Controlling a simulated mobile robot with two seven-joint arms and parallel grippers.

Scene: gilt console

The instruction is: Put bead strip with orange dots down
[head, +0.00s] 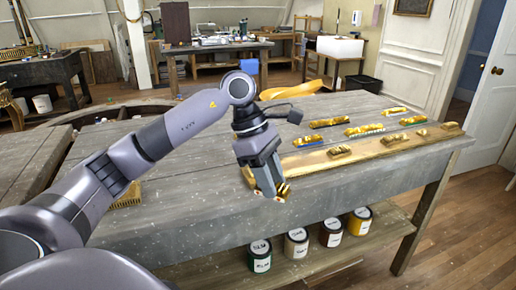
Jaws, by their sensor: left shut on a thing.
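My left gripper (272,192) points down over the front part of the grey wooden table (210,218). It is shut on a small gilt piece (284,189), which shows only in part at the fingertips. This is likely the bead strip with orange dots, but the fingers hide most of it and I cannot make out any dots. I cannot tell whether the piece touches the tabletop. My right gripper is not in view.
A long wooden board (310,164) with gilt pieces (391,139) lies right of my gripper. More gilt strips (328,123) lie behind it. Another gilt piece (128,194) lies left, beside my arm. The front tabletop is clear. Paint cans (297,243) stand on the shelf below.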

